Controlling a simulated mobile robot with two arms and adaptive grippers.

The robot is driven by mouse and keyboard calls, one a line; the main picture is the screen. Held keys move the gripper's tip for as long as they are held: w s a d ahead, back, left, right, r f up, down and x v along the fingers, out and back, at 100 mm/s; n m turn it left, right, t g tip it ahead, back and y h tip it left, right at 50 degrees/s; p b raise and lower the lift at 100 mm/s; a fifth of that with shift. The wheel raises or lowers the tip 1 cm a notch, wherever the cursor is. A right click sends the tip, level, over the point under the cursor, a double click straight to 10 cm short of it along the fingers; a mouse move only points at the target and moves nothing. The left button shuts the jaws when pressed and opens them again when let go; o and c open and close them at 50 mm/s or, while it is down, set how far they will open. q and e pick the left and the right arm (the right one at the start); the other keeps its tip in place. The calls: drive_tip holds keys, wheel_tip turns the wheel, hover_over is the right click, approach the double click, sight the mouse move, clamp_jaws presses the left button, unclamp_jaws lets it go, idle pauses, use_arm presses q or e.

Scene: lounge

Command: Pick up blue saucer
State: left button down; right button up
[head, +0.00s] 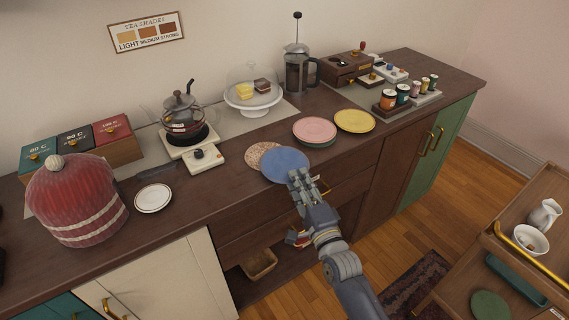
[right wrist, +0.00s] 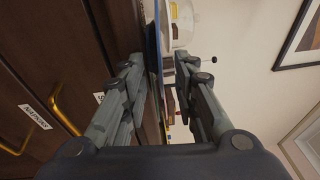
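The blue saucer (head: 284,164) lies at the counter's front edge, partly over a speckled tan saucer (head: 258,156). My right gripper (head: 301,180) is at its near right rim in the head view. In the right wrist view the blue saucer (right wrist: 152,45) shows edge-on as a thin blue strip. The right gripper's fingers (right wrist: 160,62) are spread, one on each side of that strip, with gaps visible. The fingers hide a little of the saucer's near rim in the head view. My left gripper is in neither view.
Pink saucers (head: 314,130) and a yellow saucer (head: 355,121) lie to the right on the counter (head: 225,165). A white plate (head: 153,198) lies left. A glass kettle (head: 183,113), domed cake stand (head: 253,101) and French press (head: 297,72) stand behind. A trolley (head: 515,220) stands at right.

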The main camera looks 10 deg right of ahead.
clamp_jaws()
drive_tip(key=shift+r, duration=0.1)
drive_tip(key=s+a+r+b, duration=0.1)
drive_tip(key=s+a+r, duration=0.15)
drive_tip(key=s, duration=0.45)
drive_tip(key=s+a+r, duration=0.2)
drive_tip(key=s+a, duration=0.1)
drive_tip(key=s, duration=0.5)
drive_tip(key=s+d+r+m+h+p, duration=0.1)
drive_tip(key=s+d+h, duration=0.1)
drive_tip(key=s+d, duration=0.4)
drive_tip(key=shift+s+d+r, duration=0.25)
drive_tip(key=shift+s+d, duration=0.1)
drive_tip(key=shift+d, duration=0.35)
